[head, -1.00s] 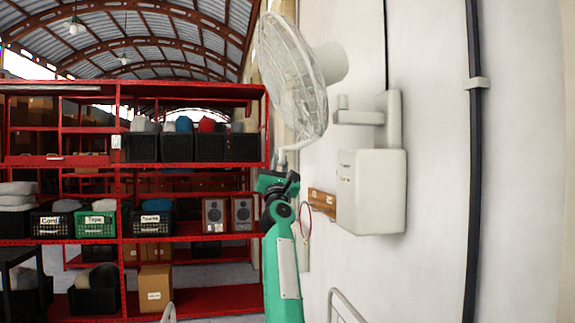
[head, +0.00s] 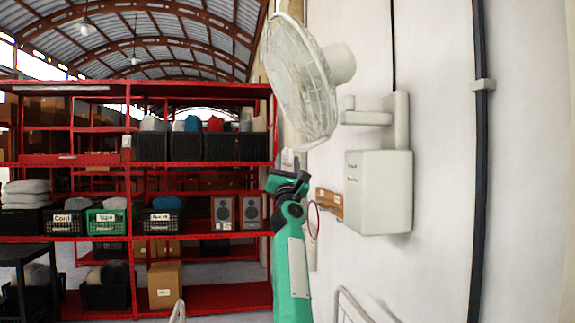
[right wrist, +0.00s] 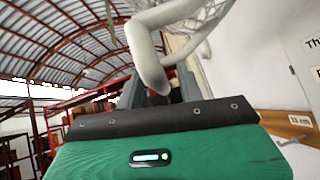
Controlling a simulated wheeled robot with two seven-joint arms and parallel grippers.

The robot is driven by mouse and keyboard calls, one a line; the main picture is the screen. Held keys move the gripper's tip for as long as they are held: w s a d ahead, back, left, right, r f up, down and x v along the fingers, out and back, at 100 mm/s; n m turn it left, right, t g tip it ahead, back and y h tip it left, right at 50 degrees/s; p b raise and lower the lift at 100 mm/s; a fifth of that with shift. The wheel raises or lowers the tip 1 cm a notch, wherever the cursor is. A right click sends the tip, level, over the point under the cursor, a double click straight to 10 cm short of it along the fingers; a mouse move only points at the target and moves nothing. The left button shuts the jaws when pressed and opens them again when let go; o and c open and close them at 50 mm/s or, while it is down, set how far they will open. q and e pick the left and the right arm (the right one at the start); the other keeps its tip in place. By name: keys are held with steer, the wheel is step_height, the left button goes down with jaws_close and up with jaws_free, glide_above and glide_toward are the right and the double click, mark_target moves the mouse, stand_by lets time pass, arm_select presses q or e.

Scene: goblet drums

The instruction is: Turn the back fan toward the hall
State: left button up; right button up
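The white caged fan (head: 300,80) hangs on a wall bracket (head: 370,118) at the upper middle of the head view, its cage turned to the left and its motor housing on the right. A bent white bar (right wrist: 147,55) below the cage shows close up in the right wrist view, where part of the cage (right wrist: 205,15) is also visible. My right gripper (right wrist: 160,92) has grey fingers apart, one on each side of the bar's lower end. I cannot tell whether they touch it. In the head view the right gripper (head: 289,163) is just below the cage. My left gripper is out of view.
A white box (head: 380,192) sits on the wall under the bracket, with a wooden board (head: 328,202) left of it. A dark vertical pipe (head: 478,170) runs down the wall. Red shelves (head: 200,240) with crates stand at the left, further back.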

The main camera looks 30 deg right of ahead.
steer(key=shift+a, duration=0.1)
steer(key=p+v, duration=0.6)
steer(key=v, duration=0.7)
steer(key=shift+s+f, duration=0.25)
steer(key=shift+f, duration=0.05)
steer(key=shift+a, duration=0.1)
